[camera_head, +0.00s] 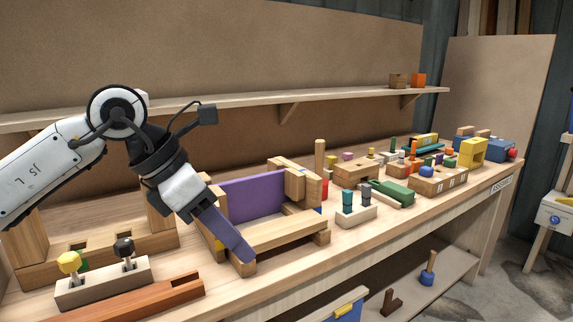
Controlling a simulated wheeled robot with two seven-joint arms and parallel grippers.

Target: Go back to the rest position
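My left gripper (203,212) comes in from the left and points down and to the right. It is at the upper left end of a narrow purple stringer (232,240), which slants down along the left side of a wooden frame (285,233). The fingers are hard to make out, and I cannot tell whether they grip the stringer or only touch it. A wide purple panel (252,195) stands at the back of the frame. My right gripper is not in view.
A block with yellow and black knobs (102,284) and a reddish-brown wooden rail (150,300) are at the front left. A block with two teal-grey pegs (356,215) stands right of the frame. Several toys crowd the bench's right side. A shelf (240,104) runs behind.

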